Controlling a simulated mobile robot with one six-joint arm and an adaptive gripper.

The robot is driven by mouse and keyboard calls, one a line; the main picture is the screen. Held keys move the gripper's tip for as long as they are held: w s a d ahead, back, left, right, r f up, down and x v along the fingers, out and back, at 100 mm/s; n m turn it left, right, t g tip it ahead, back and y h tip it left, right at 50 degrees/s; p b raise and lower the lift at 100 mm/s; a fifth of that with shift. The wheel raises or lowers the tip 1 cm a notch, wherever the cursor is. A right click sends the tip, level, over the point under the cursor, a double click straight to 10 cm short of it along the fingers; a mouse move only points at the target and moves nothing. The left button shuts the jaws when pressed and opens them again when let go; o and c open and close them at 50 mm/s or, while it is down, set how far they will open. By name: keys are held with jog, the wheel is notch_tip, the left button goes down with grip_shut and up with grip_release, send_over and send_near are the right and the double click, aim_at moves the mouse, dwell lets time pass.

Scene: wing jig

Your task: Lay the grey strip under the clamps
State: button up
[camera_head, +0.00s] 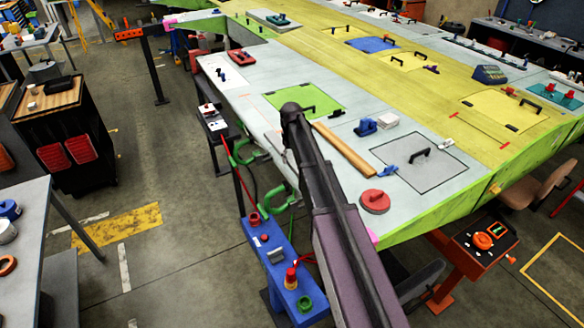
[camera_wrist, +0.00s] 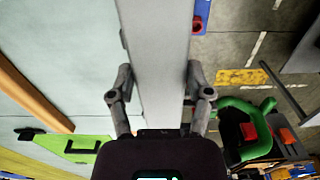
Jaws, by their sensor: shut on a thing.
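The grey strip (camera_wrist: 155,60) runs lengthwise through the middle of the wrist view, along the wing's edge. My gripper (camera_wrist: 160,85) has one finger on each side of it and is shut on it. The strip's near end is hidden behind the gripper body. Green clamps (camera_head: 245,152) hang at the wing's left edge in the head view; another clamp (camera_head: 278,203) is lower down. One green clamp (camera_wrist: 248,125) shows right of the gripper in the wrist view, apart from the strip. My arm hides the gripper in the head view.
The wing's pale surface (camera_head: 240,98) bears a green panel (camera_head: 310,98), a wooden bar (camera_head: 345,151), a blue clamp-like part (camera_head: 365,127) and a red disc (camera_head: 375,201). A blue bench (camera_head: 275,262) with knobs stands below the edge.

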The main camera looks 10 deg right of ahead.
aim_at(292, 173)
jog(key=shift+f+b, duration=1.9)
jog(key=shift+f+b, duration=0.55)
jog(key=shift+b, duration=0.05)
jog(key=o, duration=1.3)
jog(key=shift+r, duration=0.15)
notch_tip(292, 173, up, 13)
jog(key=p, duration=1.3)
